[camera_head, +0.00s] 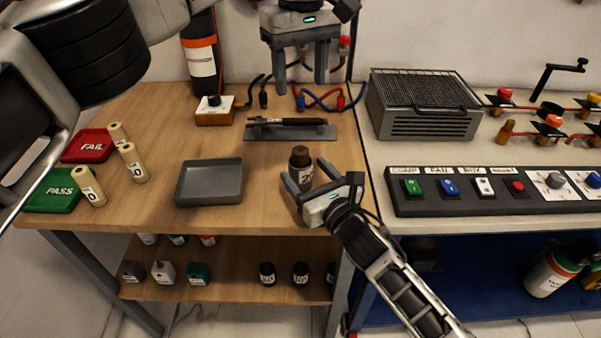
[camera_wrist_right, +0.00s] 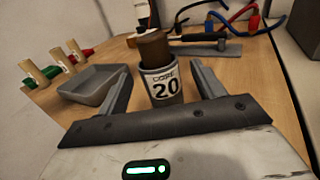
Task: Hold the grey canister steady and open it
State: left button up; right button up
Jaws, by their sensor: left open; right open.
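The grey canister (camera_head: 301,172) stands upright on the wooden bench, with a brown cap (camera_head: 301,152) on top. In the right wrist view the canister (camera_wrist_right: 163,86) shows a white label reading "CORE 20", and its brown cap (camera_wrist_right: 154,48) is on. My right gripper (camera_head: 307,176) is low at the bench, open, with its fingers on either side of the canister; a gap shows on both sides in the wrist view. My left gripper (camera_head: 306,80) is open and empty, pointing down, above and behind the canister.
A grey tray (camera_head: 209,200) lies left of the canister. A dark tool on a grey plate (camera_head: 262,132) and red and blue cables (camera_head: 322,100) lie behind. A switch panel (camera_head: 450,208) is right.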

aim_at(301, 150)
jog(key=shift+x, duration=1.35)
jog(key=shift+c, duration=0.3)
jog(key=c, duration=1.4)
pick_arm(q)
notch_tip(301, 150, down, 16)
jog(key=n, duration=1.8)
jog(key=shift+r, duration=0.1)
